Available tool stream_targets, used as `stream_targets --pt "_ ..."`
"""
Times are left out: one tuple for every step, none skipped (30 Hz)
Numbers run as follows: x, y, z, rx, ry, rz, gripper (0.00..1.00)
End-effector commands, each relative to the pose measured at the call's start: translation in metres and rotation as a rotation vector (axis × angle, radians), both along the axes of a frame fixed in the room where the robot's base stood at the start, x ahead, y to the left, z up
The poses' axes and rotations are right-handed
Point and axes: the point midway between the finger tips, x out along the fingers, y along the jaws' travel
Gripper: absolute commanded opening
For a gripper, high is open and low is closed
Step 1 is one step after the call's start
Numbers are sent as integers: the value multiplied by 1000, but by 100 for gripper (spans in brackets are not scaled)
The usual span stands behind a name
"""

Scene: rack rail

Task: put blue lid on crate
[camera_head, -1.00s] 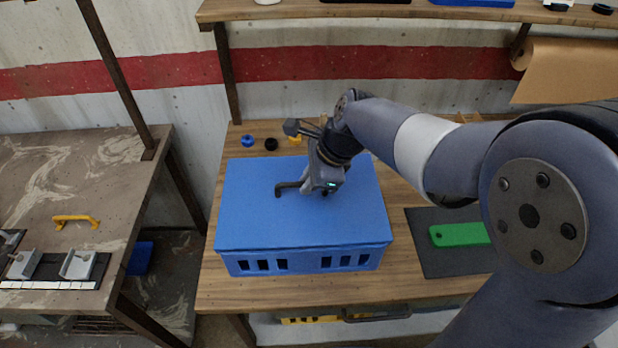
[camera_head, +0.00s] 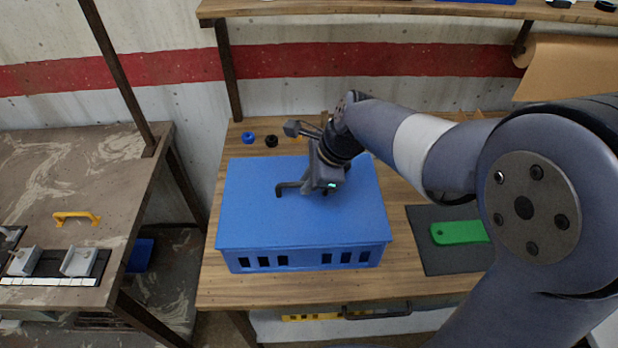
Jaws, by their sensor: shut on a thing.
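The blue lid (camera_head: 255,215) is a flat panel with a dark handle (camera_head: 281,190) on its top. It lies over the blue crate (camera_head: 306,257), whose slotted front wall shows below the lid's front edge. The lid looks level and lined up with the crate; whether it is fully seated cannot be told. My gripper (camera_head: 307,187) is at the middle of the lid, shut on the lid's handle. The fingertips are partly hidden by the gripper's own body.
The crate stands on a wooden workbench (camera_head: 218,287). A green object (camera_head: 459,232) lies on a dark mat (camera_head: 431,262) to the right. Small blue (camera_head: 248,138) and black (camera_head: 271,141) rings sit behind the crate. A second table (camera_head: 60,190) with a yellow handle (camera_head: 76,217) stands left.

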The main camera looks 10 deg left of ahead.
Motion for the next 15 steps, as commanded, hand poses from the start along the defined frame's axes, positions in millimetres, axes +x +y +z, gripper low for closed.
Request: stream_targets --pt "0 0 0 0 -1 0 0" --pt "0 0 -1 0 -1 0 0" --pt "0 0 -1 0 -1 0 0" --pt "0 0 -1 0 -1 0 0" --pt "0 0 -1 0 -1 0 0" --pt "0 0 0 0 -1 0 0" --pt "0 0 0 0 -1 0 0" --pt "0 0 0 0 -1 0 0" --pt "0 0 0 0 -1 0 0" --pt "0 0 0 0 0 0 0" --pt "0 0 -1 0 -1 0 0" --pt "0 0 0 0 -1 0 0" --pt "0 0 0 0 0 0 0" --pt "0 0 0 0 0 0 0" --pt "0 0 -1 0 0 0 15"
